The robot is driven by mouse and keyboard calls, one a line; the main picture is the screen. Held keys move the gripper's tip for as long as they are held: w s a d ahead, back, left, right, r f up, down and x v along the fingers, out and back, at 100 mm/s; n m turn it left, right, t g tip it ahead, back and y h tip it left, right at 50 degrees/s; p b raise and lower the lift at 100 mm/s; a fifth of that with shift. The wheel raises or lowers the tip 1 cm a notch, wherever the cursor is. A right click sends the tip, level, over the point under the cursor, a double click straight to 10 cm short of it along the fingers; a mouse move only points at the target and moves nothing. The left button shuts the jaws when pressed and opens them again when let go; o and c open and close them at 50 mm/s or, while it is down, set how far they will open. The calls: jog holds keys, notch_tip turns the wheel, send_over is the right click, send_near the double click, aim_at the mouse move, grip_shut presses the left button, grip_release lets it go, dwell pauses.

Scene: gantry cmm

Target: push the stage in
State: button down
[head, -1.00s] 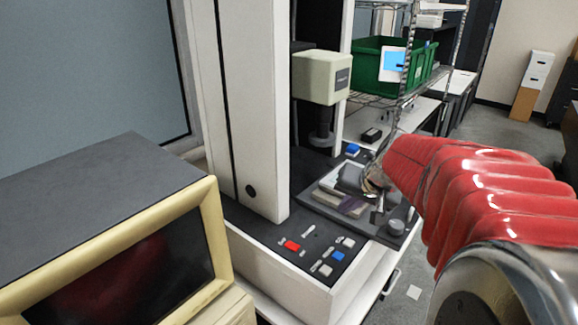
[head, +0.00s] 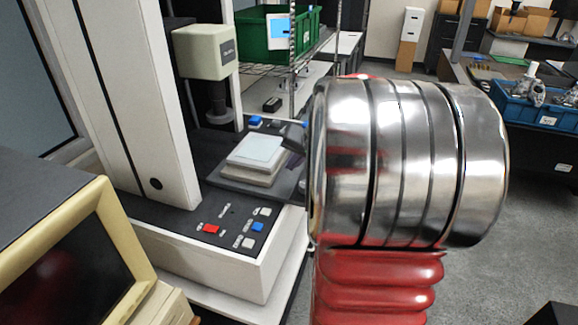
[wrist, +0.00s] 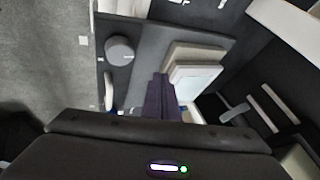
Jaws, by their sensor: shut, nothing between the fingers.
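The stage is a dark flat plate (head: 226,179) on the machine's black base, left of my arm in the head view. A pale, low stepped block (head: 257,152) sits on it. I cannot tell whether the fingertips touch the stage. My arm hides the stage's right end in the head view.
A button panel (head: 240,228) is in front. A beige monitor (head: 110,215) stands at the left. A green bin (head: 265,40) is on a wire rack behind. Open floor lies to the right.

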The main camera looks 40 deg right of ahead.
send_near(278, 177)
jog(key=shift+x, duration=2.65)
jog(key=shift+s+a+f, duration=0.1)
